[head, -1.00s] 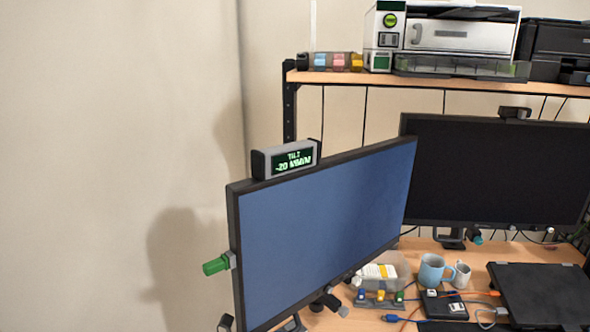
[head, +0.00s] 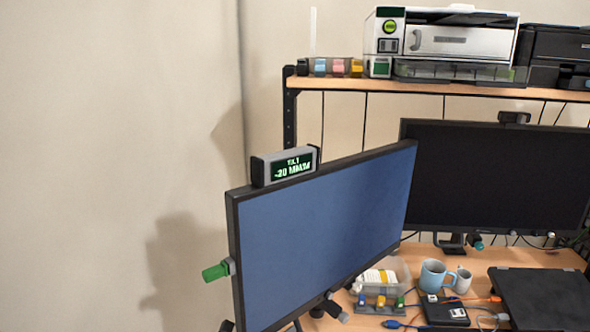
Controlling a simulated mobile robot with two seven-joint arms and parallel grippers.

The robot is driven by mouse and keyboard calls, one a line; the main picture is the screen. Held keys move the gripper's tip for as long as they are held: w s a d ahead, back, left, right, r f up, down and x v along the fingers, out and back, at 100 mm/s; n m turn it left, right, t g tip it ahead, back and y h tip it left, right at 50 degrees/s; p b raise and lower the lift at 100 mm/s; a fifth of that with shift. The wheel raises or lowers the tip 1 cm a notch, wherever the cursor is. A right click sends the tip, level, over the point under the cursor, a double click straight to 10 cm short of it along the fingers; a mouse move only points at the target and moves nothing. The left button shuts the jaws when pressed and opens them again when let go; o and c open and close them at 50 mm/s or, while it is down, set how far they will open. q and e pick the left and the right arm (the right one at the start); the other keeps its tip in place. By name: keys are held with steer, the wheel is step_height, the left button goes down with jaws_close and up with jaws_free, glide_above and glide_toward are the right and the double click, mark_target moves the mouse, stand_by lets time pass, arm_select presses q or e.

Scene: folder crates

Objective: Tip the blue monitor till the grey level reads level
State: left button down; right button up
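The blue monitor (head: 325,230) stands at an angle in the middle of the head view, its left side nearer me. The grey level (head: 285,166) sits on its top edge, towards the left corner. Its green display seems to read "TILT -20 MM/M". A green handle (head: 216,271) sticks out from the monitor's left edge. A dark piece with a grey tip (head: 334,309) shows under its lower edge. The monitor's lower left corner is cut off by the frame. I cannot make out either of my grippers.
A dark monitor (head: 500,185) stands behind at the right. On the desk are a clear bin (head: 402,270) with a white bottle, a blue mug (head: 434,274), cables and a black laptop (head: 540,298). A shelf (head: 340,83) with printers runs above. The left side shows bare wall.

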arm_select(q)
steer(key=shift+w+d+f, duration=0.15)
steer(key=shift+d+f, duration=0.05)
steer(key=shift+f, duration=0.05)
stand_by(0.5)
steer(key=c, duration=1)
jaws_free()
steer(key=v, duration=0.7)
steer(key=shift+a, duration=0.2)
steer(key=shift+s, duration=0.2)
